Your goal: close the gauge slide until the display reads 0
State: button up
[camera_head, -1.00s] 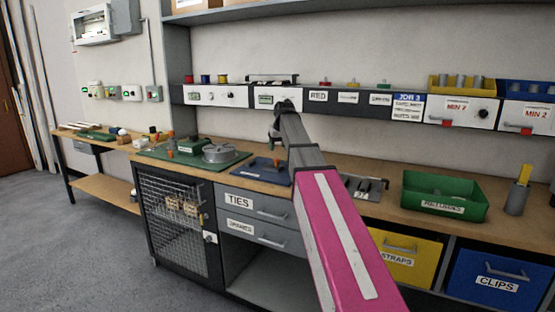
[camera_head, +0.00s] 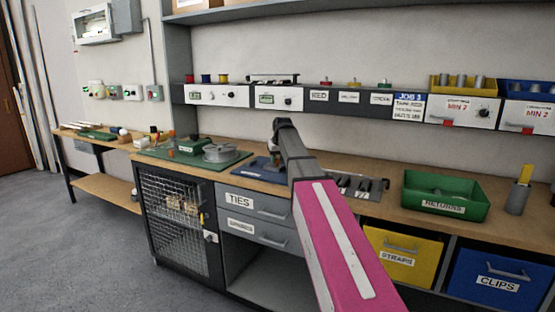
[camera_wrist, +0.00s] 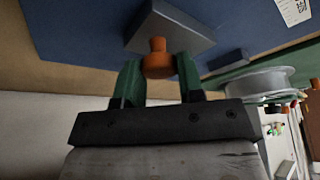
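In the wrist view an orange knob (camera_wrist: 158,66) stands on a grey wedge-shaped block (camera_wrist: 172,28) on a blue surface. My gripper (camera_wrist: 160,80) has its green fingers apart, one on each side of the knob. I cannot see firm contact. In the head view my arm hides the gripper and the knob over the blue mat (camera_head: 252,169). A panel with a small greenish display (camera_head: 266,99) is on the ledge behind; its reading is too small to tell. I cannot tell for sure which part is the gauge slide.
A dark slotted rack (camera_head: 358,187) and a green RETURNS bin (camera_head: 445,194) are to the right. The ledge runs behind the bench.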

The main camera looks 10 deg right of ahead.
grip_shut()
jog(key=w+a, duration=0.1)
jog(key=a, duration=0.1)
jog(key=w+a, duration=0.3)
jog(key=a, duration=0.1)
jog(key=shift+w, duration=0.2)
jog(key=shift+d, duration=0.1)
jog(key=o, duration=0.9)
grip_release()
jog(key=shift+c, duration=0.2)
jog(key=v, duration=1)
jog(key=shift+s+r, duration=0.25)
jog(key=shift+r, duration=0.1)
